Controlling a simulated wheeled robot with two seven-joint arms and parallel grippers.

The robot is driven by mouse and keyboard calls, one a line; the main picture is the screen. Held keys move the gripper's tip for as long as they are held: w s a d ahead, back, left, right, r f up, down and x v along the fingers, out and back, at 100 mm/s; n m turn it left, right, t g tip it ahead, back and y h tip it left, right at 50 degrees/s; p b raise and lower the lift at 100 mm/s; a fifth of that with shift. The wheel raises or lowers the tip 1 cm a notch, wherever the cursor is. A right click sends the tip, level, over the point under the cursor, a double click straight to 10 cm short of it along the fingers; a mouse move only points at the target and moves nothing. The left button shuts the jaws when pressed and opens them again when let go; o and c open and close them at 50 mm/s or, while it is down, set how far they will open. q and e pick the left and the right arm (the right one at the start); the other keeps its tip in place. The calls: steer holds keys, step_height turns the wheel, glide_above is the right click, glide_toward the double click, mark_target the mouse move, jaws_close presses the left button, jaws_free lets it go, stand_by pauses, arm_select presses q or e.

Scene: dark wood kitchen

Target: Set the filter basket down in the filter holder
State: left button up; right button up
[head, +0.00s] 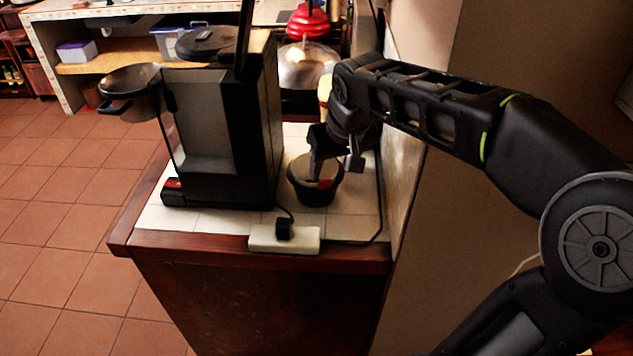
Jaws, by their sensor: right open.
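The coffee machine (262,110) stands on the tiled counter. A dark round part, which looks like its filter holder (130,80), sticks out on the left side of the machine. A small dark cup with a brownish inside, which looks like the filter basket (313,194), sits upright on the counter right of the machine. My right gripper (336,168) is open, directly above and at the basket's rim. One finger overlaps the basket's opening; whether it touches cannot be told. My left gripper is not in view.
A white power strip (284,239) with a black plug lies at the counter's front edge. A wall (404,150) is close on the right. A metal dome lid (308,66) and a red lidded object (308,22) stand behind.

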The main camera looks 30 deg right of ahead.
mark_target(325, 184)
steer(key=shift+x, duration=1.35)
steer(key=shift+p+x, duration=0.7)
steer(key=shift+x, duration=2)
steer(key=shift+w+r, duration=0.1)
steer(key=shift+w, duration=0.05)
jaws_close()
